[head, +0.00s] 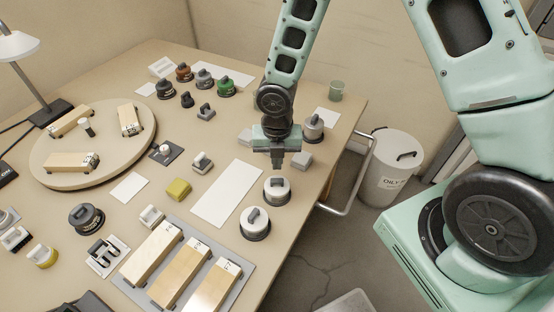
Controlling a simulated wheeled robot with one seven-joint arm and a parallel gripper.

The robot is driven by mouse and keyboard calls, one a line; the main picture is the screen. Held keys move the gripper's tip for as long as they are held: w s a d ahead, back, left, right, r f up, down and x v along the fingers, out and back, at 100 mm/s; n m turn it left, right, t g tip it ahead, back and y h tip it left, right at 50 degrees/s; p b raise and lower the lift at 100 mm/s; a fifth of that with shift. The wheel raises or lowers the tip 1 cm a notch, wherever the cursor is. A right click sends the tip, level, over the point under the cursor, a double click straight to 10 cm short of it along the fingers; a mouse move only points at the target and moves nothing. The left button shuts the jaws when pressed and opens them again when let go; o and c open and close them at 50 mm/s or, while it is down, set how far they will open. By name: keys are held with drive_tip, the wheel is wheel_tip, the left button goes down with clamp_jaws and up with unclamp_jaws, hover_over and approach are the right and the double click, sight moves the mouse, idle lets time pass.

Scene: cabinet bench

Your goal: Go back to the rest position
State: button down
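My gripper (277,163) points down over the right part of the bench (262,281). It hangs just above or behind a round white-topped piece with a dark handle (277,189); I cannot tell whether they touch. The fingers look close together, but they are small and dark, so their opening is unclear. I see nothing held between them.
A second white-topped piece (255,222) stands nearer. A white sheet (226,193) lies to the left. Wooden blocks (180,272) lie on a grey mat at the front. A round turntable (60,178) is at left. A rail (352,185) and a white bin (391,172) stand right.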

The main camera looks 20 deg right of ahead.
sight(277, 179)
drive_tip(key=shift+f, duration=0.3)
drive_tip(key=shift+f+b, duration=1.95)
drive_tip(key=shift+f, duration=0.35)
drive_tip(key=shift+r, duration=0.1)
drive_tip(key=shift+r+p, duration=3.45)
drive_tip(key=shift+p, duration=0.1)
